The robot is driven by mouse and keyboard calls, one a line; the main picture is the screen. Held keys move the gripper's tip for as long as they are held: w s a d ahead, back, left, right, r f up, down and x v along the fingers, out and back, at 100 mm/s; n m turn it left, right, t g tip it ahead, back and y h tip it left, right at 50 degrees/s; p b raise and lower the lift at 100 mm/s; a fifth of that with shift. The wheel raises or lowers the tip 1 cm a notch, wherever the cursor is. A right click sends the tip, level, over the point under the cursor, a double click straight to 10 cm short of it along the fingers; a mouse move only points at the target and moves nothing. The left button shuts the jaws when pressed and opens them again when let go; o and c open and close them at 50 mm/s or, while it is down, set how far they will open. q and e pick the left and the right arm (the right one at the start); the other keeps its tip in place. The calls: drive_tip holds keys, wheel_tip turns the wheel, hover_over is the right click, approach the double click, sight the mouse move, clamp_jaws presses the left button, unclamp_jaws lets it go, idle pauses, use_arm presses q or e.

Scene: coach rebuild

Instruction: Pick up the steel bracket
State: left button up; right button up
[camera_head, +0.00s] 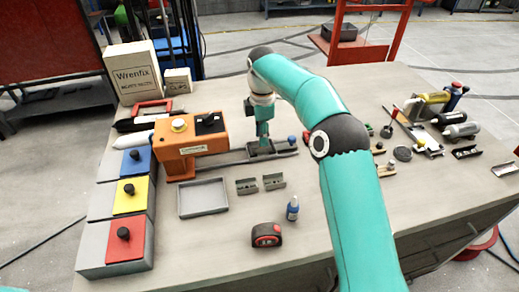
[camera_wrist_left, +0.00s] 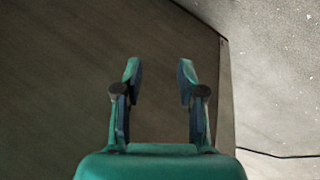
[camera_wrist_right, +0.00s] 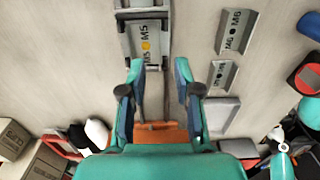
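My right gripper (camera_wrist_right: 159,68) is open in the right wrist view. Its fingertips straddle the near end of a grey steel piece marked M5 (camera_wrist_right: 143,28), which looks like a bracket lying in a long rail. I cannot tell whether the fingers touch it. In the head view my right gripper (camera_head: 263,147) points down over the rail (camera_head: 208,170), hiding most of that piece. My left gripper (camera_wrist_left: 157,72) is open and empty in the left wrist view.
An orange machine (camera_head: 184,148) stands at the rail's left end. An empty grey tray (camera_head: 203,197), a tape measure (camera_head: 266,235) and a small bottle (camera_head: 293,208) are nearer. Blue, yellow and red lidded boxes (camera_head: 130,241) line the left edge.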

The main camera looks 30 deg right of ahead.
drive_tip(key=f, duration=0.5)
drive_tip(key=shift+d, duration=0.3)
clamp_jaws()
